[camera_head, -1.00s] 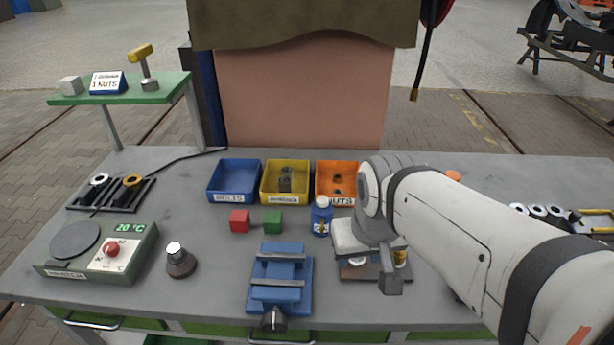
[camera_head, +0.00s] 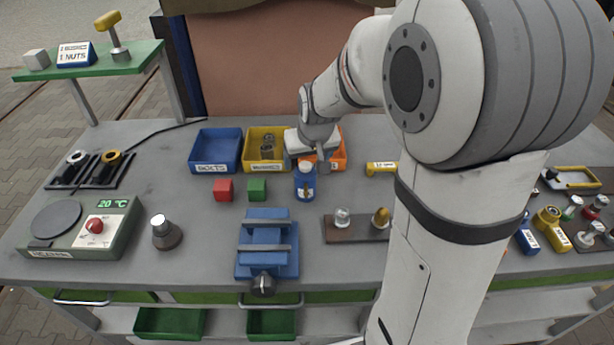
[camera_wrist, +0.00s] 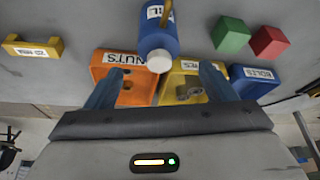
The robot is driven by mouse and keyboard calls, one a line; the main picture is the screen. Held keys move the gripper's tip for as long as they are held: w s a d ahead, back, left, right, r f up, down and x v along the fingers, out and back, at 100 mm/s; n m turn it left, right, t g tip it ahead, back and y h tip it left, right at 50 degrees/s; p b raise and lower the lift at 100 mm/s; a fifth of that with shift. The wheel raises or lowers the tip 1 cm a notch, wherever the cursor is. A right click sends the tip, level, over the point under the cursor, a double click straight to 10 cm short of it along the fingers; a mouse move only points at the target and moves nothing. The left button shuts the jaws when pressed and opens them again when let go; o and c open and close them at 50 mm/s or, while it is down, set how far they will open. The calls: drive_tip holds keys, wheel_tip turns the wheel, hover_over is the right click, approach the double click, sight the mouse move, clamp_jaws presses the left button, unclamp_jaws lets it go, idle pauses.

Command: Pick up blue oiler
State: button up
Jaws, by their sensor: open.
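The blue oiler (camera_head: 305,186) is a small upright blue bottle with a white label, on the bench in front of the orange bin. My gripper (camera_head: 318,160) is over its top in the head view and partly hides it. In the wrist view the oiler (camera_wrist: 160,35) shows its white cap pointing toward me. There my open gripper (camera_wrist: 158,78) has one finger on each side of the cap's line, with nothing held. I cannot tell how far the fingertips are from the bottle.
Blue (camera_head: 215,150), yellow (camera_head: 266,148) and orange (camera_head: 337,160) bins stand behind the oiler. Red (camera_head: 223,189) and green (camera_head: 257,189) cubes lie left of it. A blue vise (camera_head: 268,243) and a brown fixture board (camera_head: 345,230) are in front.

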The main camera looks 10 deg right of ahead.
sight(306, 166)
drive_tip(key=shift+p+x, duration=0.65)
drive_tip(key=shift+x, duration=2.75)
drive_tip(key=shift+w+r, duration=0.1)
drive_tip(key=shift+c, duration=0.5)
drive_tip(key=c, duration=1.3)
